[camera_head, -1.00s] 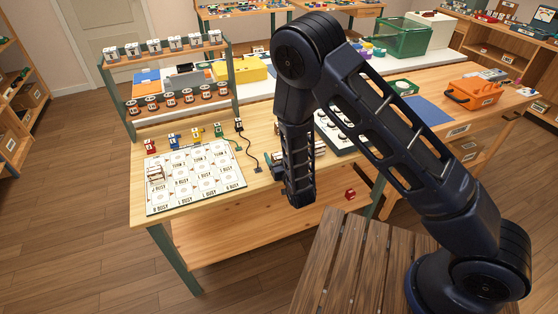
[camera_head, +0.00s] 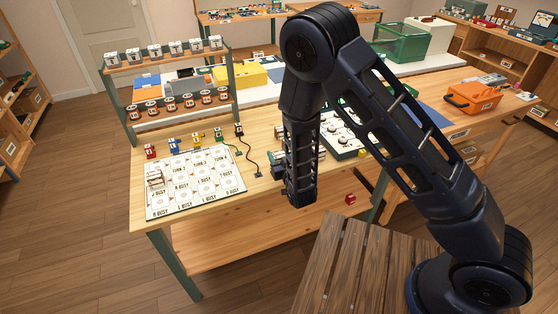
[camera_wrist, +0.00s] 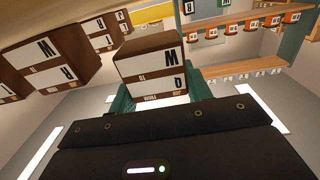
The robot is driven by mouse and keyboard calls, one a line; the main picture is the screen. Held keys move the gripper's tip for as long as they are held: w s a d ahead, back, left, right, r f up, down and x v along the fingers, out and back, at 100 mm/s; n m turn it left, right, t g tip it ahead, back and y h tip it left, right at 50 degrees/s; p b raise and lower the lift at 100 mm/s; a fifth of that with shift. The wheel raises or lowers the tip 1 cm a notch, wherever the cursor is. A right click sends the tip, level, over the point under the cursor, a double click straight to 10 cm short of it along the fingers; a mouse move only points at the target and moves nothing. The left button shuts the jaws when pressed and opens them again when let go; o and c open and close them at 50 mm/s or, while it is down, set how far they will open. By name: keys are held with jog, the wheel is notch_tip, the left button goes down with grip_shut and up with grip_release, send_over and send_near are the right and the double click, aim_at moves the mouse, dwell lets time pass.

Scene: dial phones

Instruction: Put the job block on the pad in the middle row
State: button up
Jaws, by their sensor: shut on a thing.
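My gripper (camera_wrist: 158,94) has teal fingers and is shut on a brown wooden block (camera_wrist: 150,68) with white lettered faces in the wrist view. An M and other letters show on it; I cannot tell whether it is the job block. In the head view, my forearm largely hides the gripper and the held block. The white board of labelled pads (camera_head: 195,185) lies on the near left of the wooden table, left of my forearm. Its pads stand in rows, with labels such as TURN 2 and BUSY.
Other lettered wooden blocks (camera_wrist: 55,60) are close left of the held block in the wrist view. Small coloured pieces (camera_head: 173,145) and a dark cord (camera_head: 249,158) lie behind and beside the board.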

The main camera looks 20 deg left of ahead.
aim_at(279, 154)
notch_tip(279, 154, up, 17)
dwell(0.5)
jog(key=w+d+f+m+t+h, duration=0.2)
jog(key=w+d+f+h, duration=0.15)
jog(key=w+d, duration=1.05)
jog(key=w+d+f+m+t+h, duration=0.2)
jog(key=w+d+f+h, duration=0.15)
jog(key=w+d, duration=1)
jog(key=w+d+f+m+h, duration=0.1)
jog(key=w+d+f, duration=0.25)
jog(key=d, duration=0.55)
jog(key=w+d+f+m+h, duration=0.2)
jog(key=w+d, duration=0.3)
jog(key=d, duration=0.4)
jog(key=d+f+m+t+h, duration=0.1)
jog(key=d+f, duration=0.2)
jog(key=d, duration=0.4)
jog(key=d+f+m+h, duration=0.1)
jog(key=d+f+h, duration=0.1)
jog(key=d+f, duration=0.3)
jog(key=s+d+f, duration=0.1)
jog(key=s+f, duration=0.5)
jog(key=shift+s+d+f, duration=0.2)
jog(key=shift+s+f, duration=0.05)
jog(key=shift+f, duration=0.1)
